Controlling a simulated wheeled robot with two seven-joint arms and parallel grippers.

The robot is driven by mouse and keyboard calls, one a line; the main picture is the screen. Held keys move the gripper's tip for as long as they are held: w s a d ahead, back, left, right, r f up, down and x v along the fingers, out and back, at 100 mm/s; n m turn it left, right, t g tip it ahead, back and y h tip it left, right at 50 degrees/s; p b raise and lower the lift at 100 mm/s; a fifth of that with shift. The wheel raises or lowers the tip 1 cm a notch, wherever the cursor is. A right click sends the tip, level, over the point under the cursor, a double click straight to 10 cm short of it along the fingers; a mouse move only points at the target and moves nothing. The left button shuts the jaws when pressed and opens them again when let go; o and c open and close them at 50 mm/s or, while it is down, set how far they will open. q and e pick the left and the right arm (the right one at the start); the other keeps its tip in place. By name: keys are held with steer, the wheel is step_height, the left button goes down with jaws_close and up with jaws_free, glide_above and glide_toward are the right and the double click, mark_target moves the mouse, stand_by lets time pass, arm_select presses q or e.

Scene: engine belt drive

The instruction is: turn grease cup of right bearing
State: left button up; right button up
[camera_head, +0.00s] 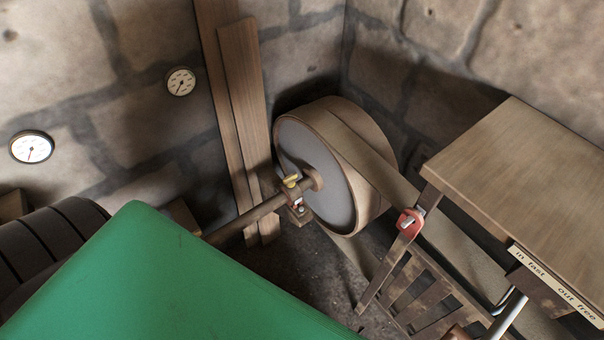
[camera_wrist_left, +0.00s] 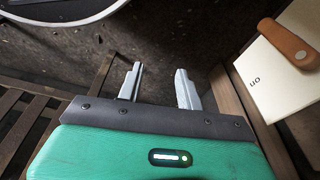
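One bearing (camera_head: 296,198) shows in the head view, on the shaft (camera_head: 250,217) close to the large pulley. A small yellow brass-coloured grease cup (camera_head: 291,181) sits on top of it. No second bearing shows, so I cannot tell from the frames alone whether this is the right one. My left gripper (camera_wrist_left: 159,82) shows in the left wrist view, with its two grey fingers apart and nothing between them. It is over dark floor, and the grease cup is not in that view. Neither gripper's fingers show in the head view, and my right gripper is not seen.
The belt pulley (camera_head: 320,175) and its belt (camera_head: 375,160) stand right of the bearing. A wooden table (camera_head: 530,170), a slatted guard (camera_head: 418,290) and a red clamp-like part (camera_head: 409,222) are further right. A brown handle (camera_wrist_left: 284,42) lies near the left gripper. My green housing covers the lower left.

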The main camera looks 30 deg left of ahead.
arm_select(q)
steer(key=w+d+r+m+h+b, duration=0.1)
steer(key=w+d+r, duration=0.1)
steer(key=w+r, duration=0.5)
steer(key=w+d+r+m+b, duration=0.1)
steer(key=w+r, duration=0.2)
steer(key=r, duration=0.8)
steer(key=w+d+r+m+h+b, duration=0.15)
steer(key=w+r, duration=0.35)
steer(key=r, duration=0.5)
steer(key=n+g+y+p, duration=0.1)
steer(key=g+y, duration=0.1)
steer(key=y, duration=0.1)
glide_toward(290, 176)
step_height(290, 176, down, 8)
steer(key=shift+a+r, duration=0.15)
steer(key=shift+r, duration=0.05)
steer(key=shift+w+f, duration=0.1)
steer(key=shift+f, duration=0.4)
steer(key=shift+c, duration=1)
jaws_close()
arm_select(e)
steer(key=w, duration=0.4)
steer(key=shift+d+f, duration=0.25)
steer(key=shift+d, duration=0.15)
